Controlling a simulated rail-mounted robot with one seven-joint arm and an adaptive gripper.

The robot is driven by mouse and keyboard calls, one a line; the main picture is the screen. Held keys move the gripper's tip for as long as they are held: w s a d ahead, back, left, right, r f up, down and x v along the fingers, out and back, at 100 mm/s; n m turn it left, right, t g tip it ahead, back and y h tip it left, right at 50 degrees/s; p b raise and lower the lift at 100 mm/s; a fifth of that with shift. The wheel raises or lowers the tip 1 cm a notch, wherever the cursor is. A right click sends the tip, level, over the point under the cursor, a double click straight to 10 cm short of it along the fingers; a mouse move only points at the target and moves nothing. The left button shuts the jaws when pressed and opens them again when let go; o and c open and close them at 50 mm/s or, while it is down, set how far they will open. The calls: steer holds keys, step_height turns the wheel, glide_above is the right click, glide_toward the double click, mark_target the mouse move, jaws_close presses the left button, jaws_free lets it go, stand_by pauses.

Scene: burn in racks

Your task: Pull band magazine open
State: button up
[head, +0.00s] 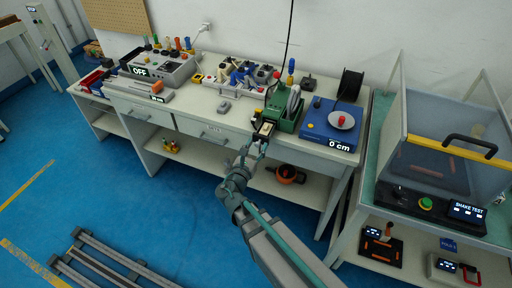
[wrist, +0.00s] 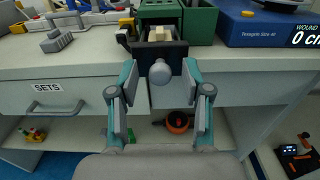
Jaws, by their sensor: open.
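The band magazine looks to be the green box (head: 286,116) at the bench's front edge, also in the wrist view (wrist: 160,12). A dark drawer (wrist: 150,48) with a round grey knob (wrist: 160,73) sticks out of its front, past the bench edge. A pale block (wrist: 160,34) shows inside the drawer; the drawer also shows in the head view (head: 264,130). My gripper (wrist: 159,98) is open, its fingers spread left and right just below the knob in the picture. I see no finger touching the knob. The gripper also shows in the head view (head: 252,150).
A blue winding unit (head: 328,124) reading 0 cm stands right of the magazine. A bench drawer marked SETS (wrist: 55,105) is at the left. An orange-black round item (wrist: 179,122) lies on the shelf below. A shake tester (head: 440,165) stands at the right.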

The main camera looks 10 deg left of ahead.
steer(key=v, duration=1.2)
stand_by(0.3)
steer(key=s+d+f+m+g+h, duration=0.1)
steer(key=s+d+f+m+g, duration=0.3)
steer(key=d+f+m+g, duration=0.45)
steer(key=s+d+f+m+g+h, duration=0.2)
steer(key=s+d+f+m+g, duration=0.3)
steer(key=f+m, duration=0.65)
steer(key=s+d+f+m+g+y, duration=0.3)
steer(key=s+d+f+m+g, duration=0.2)
steer(key=s+d+f, duration=0.3)
steer(key=s+d+f+m+g+y, duration=0.4)
steer(key=s+d+f+m, duration=0.3)
steer(key=s, duration=0.6)
steer(key=shift+s+d+f+m+g, duration=0.35)
steer(key=shift+f+m+g, duration=0.25)
steer(key=shift+f+g, duration=0.3)
